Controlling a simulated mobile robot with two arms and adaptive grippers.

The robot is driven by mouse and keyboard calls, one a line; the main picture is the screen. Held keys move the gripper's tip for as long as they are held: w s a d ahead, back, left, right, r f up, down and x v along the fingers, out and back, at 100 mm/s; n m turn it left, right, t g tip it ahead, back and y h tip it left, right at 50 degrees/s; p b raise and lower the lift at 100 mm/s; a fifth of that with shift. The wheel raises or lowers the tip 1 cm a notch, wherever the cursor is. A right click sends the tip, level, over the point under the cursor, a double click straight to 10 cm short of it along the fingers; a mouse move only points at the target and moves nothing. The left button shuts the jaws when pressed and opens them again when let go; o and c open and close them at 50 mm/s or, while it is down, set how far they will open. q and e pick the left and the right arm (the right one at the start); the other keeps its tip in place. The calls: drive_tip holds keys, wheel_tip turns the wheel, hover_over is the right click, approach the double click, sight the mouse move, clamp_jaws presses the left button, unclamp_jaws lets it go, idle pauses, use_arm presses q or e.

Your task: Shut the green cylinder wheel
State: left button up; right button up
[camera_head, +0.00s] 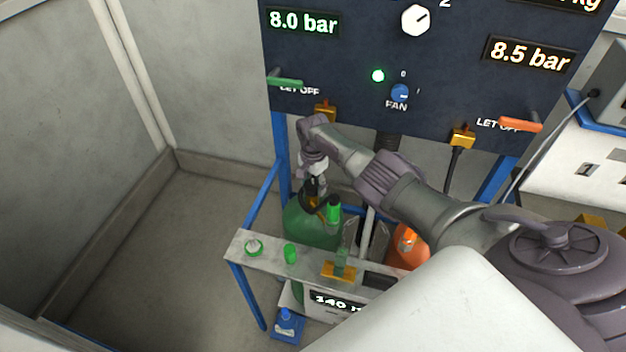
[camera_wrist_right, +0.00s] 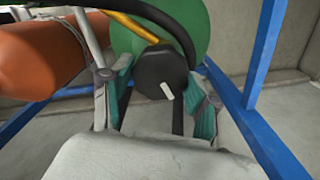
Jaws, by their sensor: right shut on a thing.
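The green cylinder (camera_head: 306,228) stands behind the metal shelf, under the panel. It also shows at the top of the right wrist view (camera_wrist_right: 205,25). Its wheel (camera_wrist_right: 160,72) is a dark knob with a white mark pointing toward the lower right. My right gripper (camera_head: 315,180) reaches down to the top of the green cylinder. In the right wrist view its teal-padded fingers (camera_wrist_right: 162,98) are on either side of the wheel, shut on it. In the head view the gripper mostly hides the wheel. My left gripper is not in view.
An orange cylinder (camera_head: 408,248) stands to the right of the green one. The shelf (camera_head: 270,257) carries green fittings and caps. Blue frame posts (camera_head: 250,298) and a dark hose (camera_wrist_right: 165,15) are close by. The panel (camera_head: 330,55) reads 8.0 bar and 8.5 bar. Floor at left is clear.

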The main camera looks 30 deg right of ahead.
sight(313, 185)
drive_tip(key=shift+m+p, duration=0.45)
drive_tip(key=shift+m, duration=1.55)
drive_tip(key=o, duration=1.2)
drive_tip(key=shift+c, duration=0.2)
drive_tip(key=shift+r, duration=0.1)
wheel_tip(313, 185, up, 12)
